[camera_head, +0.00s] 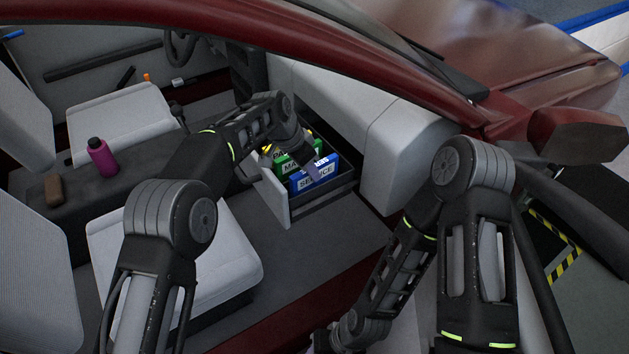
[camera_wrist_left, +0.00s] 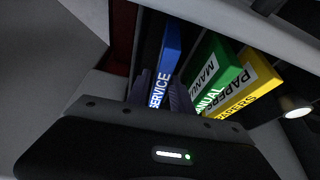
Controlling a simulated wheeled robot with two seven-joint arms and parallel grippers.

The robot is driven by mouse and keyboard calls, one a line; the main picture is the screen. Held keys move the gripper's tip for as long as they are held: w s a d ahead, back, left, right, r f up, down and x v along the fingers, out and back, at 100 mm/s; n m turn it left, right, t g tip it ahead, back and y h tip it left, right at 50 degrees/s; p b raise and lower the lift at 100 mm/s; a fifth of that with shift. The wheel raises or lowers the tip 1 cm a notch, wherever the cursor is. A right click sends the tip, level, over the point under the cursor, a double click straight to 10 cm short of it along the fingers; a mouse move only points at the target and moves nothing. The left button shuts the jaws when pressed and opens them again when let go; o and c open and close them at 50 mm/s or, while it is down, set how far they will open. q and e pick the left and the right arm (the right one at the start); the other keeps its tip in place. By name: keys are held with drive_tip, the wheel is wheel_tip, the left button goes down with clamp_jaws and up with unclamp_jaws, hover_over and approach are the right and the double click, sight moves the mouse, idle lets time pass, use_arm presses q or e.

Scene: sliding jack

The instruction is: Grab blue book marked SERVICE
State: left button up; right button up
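The blue book marked SERVICE (camera_head: 314,177) stands in the open drawer under the dashboard, its label facing out. It also shows in the left wrist view (camera_wrist_left: 167,62). My left gripper (camera_head: 307,166) reaches into the drawer from the left. In the left wrist view its two fingers (camera_wrist_left: 160,92) lie close against either side of the blue book, shut on it. The book is still within the drawer. My right arm hangs low at the right; its gripper is out of view.
Beside the blue book stand a green MANUAL book (camera_wrist_left: 215,75) and a yellow PAPERS book (camera_wrist_left: 247,85). The drawer's front panel (camera_head: 274,199) sticks out into the cabin. A magenta bottle (camera_head: 101,157) and a brown object (camera_head: 54,191) rest on the console. The red door frame arches overhead.

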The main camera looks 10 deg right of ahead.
use_arm(q)
drive_tip(key=x, duration=0.5)
drive_tip(key=shift+a+f+p, duration=0.1)
drive_tip(key=shift+p, duration=0.3)
drive_tip(key=shift+c, duration=0.5)
clamp_jaws()
